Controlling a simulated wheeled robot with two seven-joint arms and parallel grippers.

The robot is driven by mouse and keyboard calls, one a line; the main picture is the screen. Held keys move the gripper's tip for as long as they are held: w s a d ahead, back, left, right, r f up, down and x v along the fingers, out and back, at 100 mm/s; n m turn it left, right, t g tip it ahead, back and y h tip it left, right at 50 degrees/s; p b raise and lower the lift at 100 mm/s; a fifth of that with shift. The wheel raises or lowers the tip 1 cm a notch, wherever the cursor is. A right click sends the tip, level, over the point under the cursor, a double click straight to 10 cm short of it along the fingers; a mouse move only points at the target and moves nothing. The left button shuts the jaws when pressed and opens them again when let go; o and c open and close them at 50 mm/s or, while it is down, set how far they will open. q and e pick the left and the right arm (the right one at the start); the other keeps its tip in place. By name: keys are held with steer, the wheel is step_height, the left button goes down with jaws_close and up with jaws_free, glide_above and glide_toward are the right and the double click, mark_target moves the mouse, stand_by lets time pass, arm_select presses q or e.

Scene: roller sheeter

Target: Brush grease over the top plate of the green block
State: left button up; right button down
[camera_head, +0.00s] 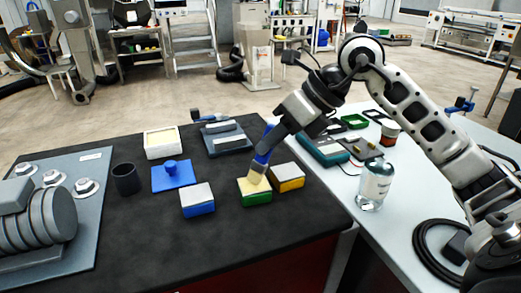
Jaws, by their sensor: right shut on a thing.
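The green block (256,198) sits on the dark mat near the middle of the camera_head view. Its top plate (249,184) looks pale yellow, unlike the pale grey tops of its neighbours. My right gripper (268,146) is shut on the blue handle of a brush (262,158) above the block. The brush is tilted, and its cream bristles (257,176) point down at the back part of the top plate and seem to touch it. The bristles hide part of the plate. A white tray (150,154) with a pale yellow filling stands at the back left. My left gripper is not in view.
A blue block (198,206) stands left of the green block and a yellow block (290,184) close by on its right. A blue plate with a knob (171,177) and a dark cup (125,179) are further left. A clear bottle (374,187) stands on the white table.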

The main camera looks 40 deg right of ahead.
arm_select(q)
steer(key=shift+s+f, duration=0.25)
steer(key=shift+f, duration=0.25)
arm_select(e)
steer(key=shift+s+d, duration=0.1)
steer(key=shift+d, duration=0.2)
